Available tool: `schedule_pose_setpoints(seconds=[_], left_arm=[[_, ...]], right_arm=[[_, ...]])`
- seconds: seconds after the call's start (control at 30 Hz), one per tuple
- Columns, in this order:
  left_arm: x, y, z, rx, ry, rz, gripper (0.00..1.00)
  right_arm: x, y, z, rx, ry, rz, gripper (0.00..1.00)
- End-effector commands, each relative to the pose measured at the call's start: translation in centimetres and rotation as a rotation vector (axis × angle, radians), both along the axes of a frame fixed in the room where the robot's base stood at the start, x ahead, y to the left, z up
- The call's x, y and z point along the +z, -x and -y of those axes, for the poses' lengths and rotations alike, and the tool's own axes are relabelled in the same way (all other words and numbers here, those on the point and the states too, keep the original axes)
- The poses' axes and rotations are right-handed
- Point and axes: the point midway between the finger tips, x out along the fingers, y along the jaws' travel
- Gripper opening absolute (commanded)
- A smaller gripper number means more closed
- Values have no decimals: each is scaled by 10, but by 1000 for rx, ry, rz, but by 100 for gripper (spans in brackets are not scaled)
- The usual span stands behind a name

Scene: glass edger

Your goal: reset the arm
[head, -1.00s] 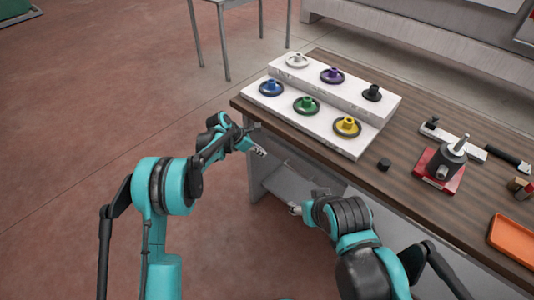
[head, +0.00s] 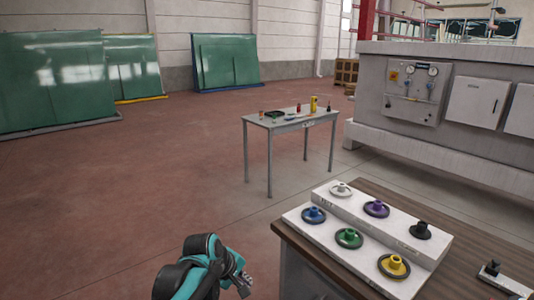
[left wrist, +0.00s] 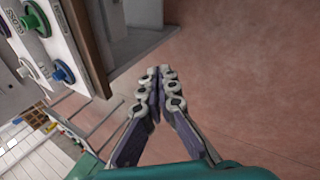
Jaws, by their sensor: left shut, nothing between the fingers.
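My left gripper (head: 243,283) shows low in the head view, left of the wooden workbench (head: 300,253) and apart from it. In the left wrist view its fingers (left wrist: 160,72) are together, with nothing between them, over the bare reddish floor. My right gripper is outside both current views. On the bench a white stepped rack (head: 350,262) holds several coloured wheel-like parts: blue (head: 313,215), green (head: 348,238), yellow (head: 393,266), white (head: 340,190), purple (head: 376,208) and black (head: 421,230).
A small grey table (head: 290,122) with several small items stands further back. A large grey machine (head: 450,100) with a gauge panel fills the right. Green glass sheets (head: 225,62) lean by the far wall. The floor on the left is clear.

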Motion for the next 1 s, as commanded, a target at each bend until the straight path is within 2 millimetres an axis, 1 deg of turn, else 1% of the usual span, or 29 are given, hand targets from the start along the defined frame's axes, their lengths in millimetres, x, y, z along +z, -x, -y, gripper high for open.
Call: schedule_pose_setpoints(seconds=[0.03,0.1,0.17,0.2,0.27,0.3,0.4,0.5,0.6,0.7,0.93,0.97,1.0], left_arm=[[6,22,-13,-50,-51,36,0],[12,48,-30,-132,-133,90,0],[13,71,-44,-204,-207,132,0],[14,86,-53,-252,-255,159,0],[12,108,-66,-326,-332,195,0],[10,122,-74,-374,-384,218,0],[1,154,-91,-487,-502,261,0],[-10,178,-104,-579,-599,289,0],[-18,193,-112,-643,-665,305,0],[-22,200,-116,-677,-703,312,0],[-23,201,-117,-689,-713,315,0],[-23,201,-117,-689,-713,315,0],[-23,201,-117,-688,-712,316,0]], right_arm=[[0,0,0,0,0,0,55],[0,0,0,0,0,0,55],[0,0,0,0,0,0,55],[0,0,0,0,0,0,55],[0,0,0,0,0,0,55],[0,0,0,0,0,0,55],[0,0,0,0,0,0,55],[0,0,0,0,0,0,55],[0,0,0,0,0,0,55],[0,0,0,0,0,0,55],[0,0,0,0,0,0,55],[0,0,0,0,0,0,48],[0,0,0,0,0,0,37]])
